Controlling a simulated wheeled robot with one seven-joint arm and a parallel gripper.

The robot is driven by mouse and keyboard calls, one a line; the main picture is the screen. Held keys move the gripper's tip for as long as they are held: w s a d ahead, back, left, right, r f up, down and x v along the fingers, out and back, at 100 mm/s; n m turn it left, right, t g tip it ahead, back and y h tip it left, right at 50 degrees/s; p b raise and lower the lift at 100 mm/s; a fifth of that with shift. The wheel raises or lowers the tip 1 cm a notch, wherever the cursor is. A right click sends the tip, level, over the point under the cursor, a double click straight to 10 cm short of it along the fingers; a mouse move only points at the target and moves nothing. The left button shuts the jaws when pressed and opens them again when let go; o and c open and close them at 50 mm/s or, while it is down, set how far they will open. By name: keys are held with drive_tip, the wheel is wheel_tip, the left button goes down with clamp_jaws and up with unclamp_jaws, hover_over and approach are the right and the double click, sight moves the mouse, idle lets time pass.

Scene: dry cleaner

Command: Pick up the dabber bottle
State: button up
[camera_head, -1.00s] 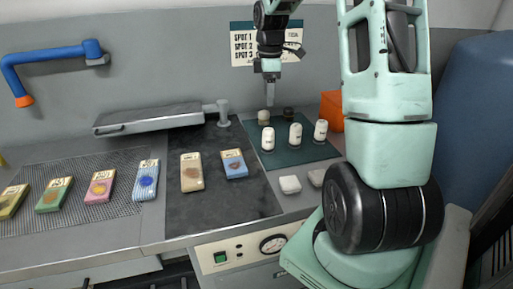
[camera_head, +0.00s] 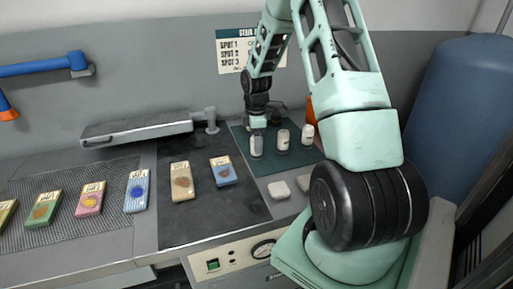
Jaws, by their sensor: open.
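Several small white bottles stand upright on the dark green mat (camera_head: 239,134) at the back right of the counter. Three show in a front row: a left one (camera_head: 256,149), a middle one (camera_head: 282,140) and a right one (camera_head: 307,134). I cannot tell from labels which is the dabber bottle. My gripper (camera_head: 257,136) is open, pointing down at the left bottle and overlapping its top. I cannot tell whether the fingers are around it or touch it. My gripper and arm hide much of the mat's back.
Two white blocks, one here (camera_head: 279,190), lie in front of the mat. Stained swatches, such as the blue one (camera_head: 223,171), lie on the counter to the left. A hinged metal arm board (camera_head: 137,133) is behind them. An orange container (camera_head: 310,107) is partly hidden by my arm.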

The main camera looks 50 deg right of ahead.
wheel_tip(320, 180, down, 2)
drive_tip(key=c, duration=1.1)
drive_tip(key=shift+o, duration=0.2)
drive_tip(key=shift+r, duration=0.15)
